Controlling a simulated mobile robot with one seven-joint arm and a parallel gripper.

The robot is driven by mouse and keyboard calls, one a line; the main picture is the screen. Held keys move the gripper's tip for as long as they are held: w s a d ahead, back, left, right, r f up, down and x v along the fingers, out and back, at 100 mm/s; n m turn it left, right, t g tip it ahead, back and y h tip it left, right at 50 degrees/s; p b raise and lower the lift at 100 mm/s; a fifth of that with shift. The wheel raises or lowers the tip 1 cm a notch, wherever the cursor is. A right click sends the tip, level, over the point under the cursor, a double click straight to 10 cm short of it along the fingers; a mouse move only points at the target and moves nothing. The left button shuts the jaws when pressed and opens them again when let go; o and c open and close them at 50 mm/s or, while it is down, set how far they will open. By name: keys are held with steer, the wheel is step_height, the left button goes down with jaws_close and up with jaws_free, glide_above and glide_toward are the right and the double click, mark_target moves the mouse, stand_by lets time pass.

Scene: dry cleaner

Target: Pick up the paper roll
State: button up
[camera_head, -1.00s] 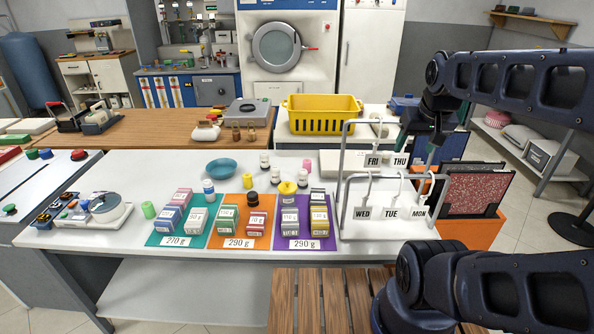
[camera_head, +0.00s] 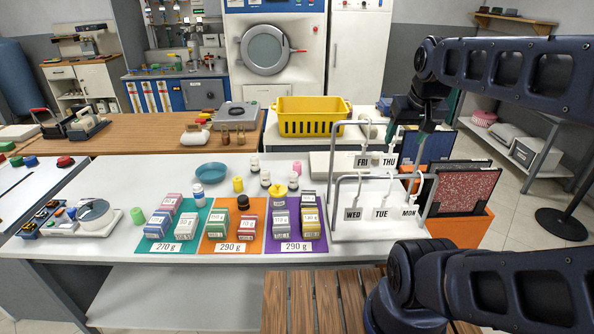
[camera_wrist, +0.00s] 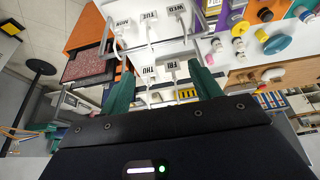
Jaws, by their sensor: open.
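A pale round object (camera_head: 368,129), which looks like the paper roll, sits on the white rear counter, right of the yellow basket and behind the tag rack. It is small and partly hidden by the rack in the head view. I cannot make it out surely in the wrist view. My gripper (camera_head: 408,128) hangs at the right, by the top of the rack, to the right of the roll. In the wrist view my gripper (camera_wrist: 162,88) has its two green fingers wide apart, with nothing held between them.
The wire rack (camera_head: 336,190) with hanging day tags stands close to my gripper. A yellow basket (camera_head: 312,124) is left of the roll. An orange bin (camera_head: 462,228) holding panels is at the right. Small boxes stand on coloured mats on the front table (camera_head: 110,200).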

steer(key=w+a+r+n+g, duration=0.1)
steer(key=w+a+r+n, duration=0.25)
steer(key=w, duration=0.45)
steer(key=w+a+r+n, duration=0.2)
steer(key=w+r, duration=0.2)
steer(key=w, duration=0.4)
steer(key=w+a+r+n+g, duration=0.1)
steer(key=w+a+r+n, duration=0.25)
steer(key=w, duration=0.55)
steer(key=n+g, duration=0.3)
steer(key=n, duration=0.5)
glide_above(297, 163)
step_height(297, 163, down, 9)
steer(key=f, duration=3.8)
steer(key=shift+w+d+f, duration=0.2)
steer(key=shift+w, duration=0.05)
steer(key=shift+s+a+f, duration=0.1)
steer(key=shift+s+f, duration=0.1)
steer(key=shift+f, duration=1.15)
steer(key=shift+s+f, duration=0.15)
steer(key=shift+f, duration=1.15)
steer(key=c, duration=1.1)
steer(key=shift+o, duration=0.2)
